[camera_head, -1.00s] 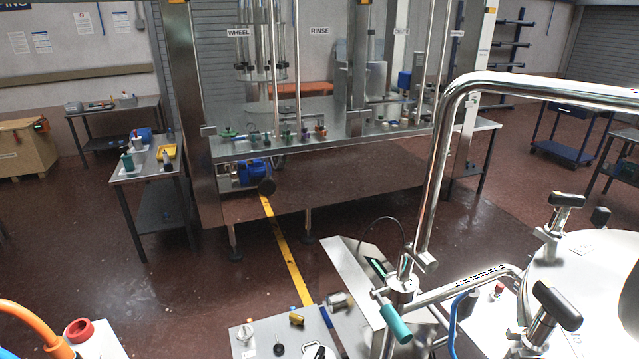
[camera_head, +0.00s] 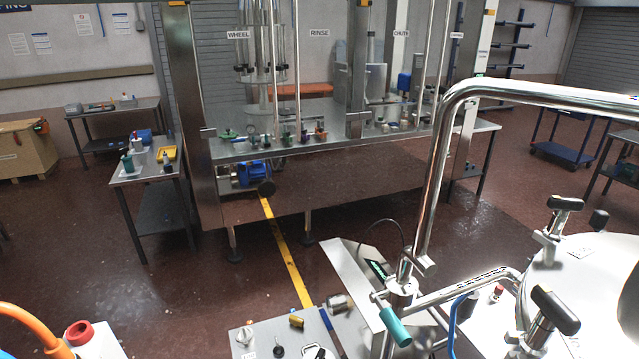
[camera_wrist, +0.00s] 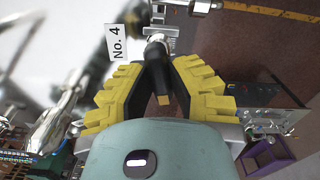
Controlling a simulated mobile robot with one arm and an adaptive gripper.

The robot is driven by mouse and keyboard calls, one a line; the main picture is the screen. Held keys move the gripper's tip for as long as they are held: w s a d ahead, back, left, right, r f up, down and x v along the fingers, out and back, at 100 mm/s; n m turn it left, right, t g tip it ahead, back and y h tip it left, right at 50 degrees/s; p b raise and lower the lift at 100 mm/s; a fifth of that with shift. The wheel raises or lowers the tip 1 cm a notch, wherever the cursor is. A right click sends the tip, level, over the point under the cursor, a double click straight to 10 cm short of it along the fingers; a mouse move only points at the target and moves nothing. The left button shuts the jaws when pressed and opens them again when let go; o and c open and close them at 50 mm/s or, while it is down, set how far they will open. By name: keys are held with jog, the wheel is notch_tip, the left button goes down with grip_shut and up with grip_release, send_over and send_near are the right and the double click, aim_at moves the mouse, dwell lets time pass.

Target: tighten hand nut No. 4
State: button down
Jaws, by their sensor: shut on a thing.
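In the wrist view, my gripper (camera_wrist: 157,52) has yellow ridged fingers that close in around the black handle of a hand nut (camera_wrist: 154,47). A white "No. 4" tag (camera_wrist: 118,42) stands just left of it. Bright metal parts show beyond the handle. The fingers hide much of the handle, so its turn angle is unclear. In the head view, black-handled hand nuts (camera_head: 555,309) and (camera_head: 566,203) sit around the rim of the round steel lid (camera_head: 600,262). My gripper cannot be made out there, and I cannot tell which nut is No. 4.
A bent steel pipe (camera_head: 436,170) with a teal-handled valve (camera_head: 394,325) stands left of the lid. A small bench top (camera_head: 265,335) with knobs is at the front. The filling machine (camera_head: 330,150) is behind, with open floor (camera_head: 180,300) to its front left.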

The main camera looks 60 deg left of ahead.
dwell(0.3)
jog(key=c, duration=0.9)
grip_release()
